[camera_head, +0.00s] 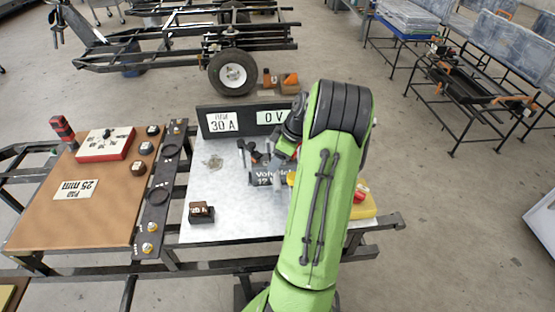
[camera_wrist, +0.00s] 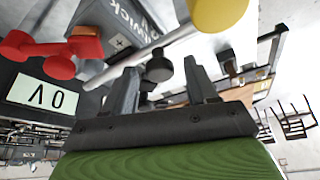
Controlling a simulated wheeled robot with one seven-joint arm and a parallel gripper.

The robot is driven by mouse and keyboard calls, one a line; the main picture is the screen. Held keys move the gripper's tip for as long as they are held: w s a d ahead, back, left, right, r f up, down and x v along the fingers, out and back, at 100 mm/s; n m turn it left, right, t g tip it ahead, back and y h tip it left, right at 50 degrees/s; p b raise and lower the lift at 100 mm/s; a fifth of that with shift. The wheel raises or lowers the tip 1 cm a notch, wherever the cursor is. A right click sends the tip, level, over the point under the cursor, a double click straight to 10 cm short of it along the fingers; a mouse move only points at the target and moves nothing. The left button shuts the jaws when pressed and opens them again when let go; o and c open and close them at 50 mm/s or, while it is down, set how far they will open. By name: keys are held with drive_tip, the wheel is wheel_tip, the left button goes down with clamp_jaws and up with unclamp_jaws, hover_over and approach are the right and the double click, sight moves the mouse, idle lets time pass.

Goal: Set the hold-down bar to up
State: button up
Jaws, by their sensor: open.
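In the wrist view a pale metal bar (camera_wrist: 120,66), which looks like the hold-down bar, runs slantwise beside a grey battery (camera_wrist: 120,18). A black round knob (camera_wrist: 159,68) sits by the bar. My gripper (camera_wrist: 162,78) is open, with one finger on each side of the knob; I cannot tell whether they touch it. In the head view the battery (camera_head: 266,178) stands on the white bench top (camera_head: 215,222), and my green arm hides its right side and most of the bar.
A red clamp (camera_wrist: 60,67) lies near the battery. A black panel reading 0 V (camera_wrist: 45,96) stands behind; a yellow object (camera_wrist: 218,12) is close to my gripper. A small dark block (camera_head: 201,213) sits front left. The left brown board (camera_head: 75,205) holds a red box (camera_head: 105,146).

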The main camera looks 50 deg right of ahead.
drive_tip(key=shift+c, duration=0.5)
drive_tip(key=shift+r, duration=0.1)
clamp_jaws()
drive_tip(key=shift+r, duration=0.15)
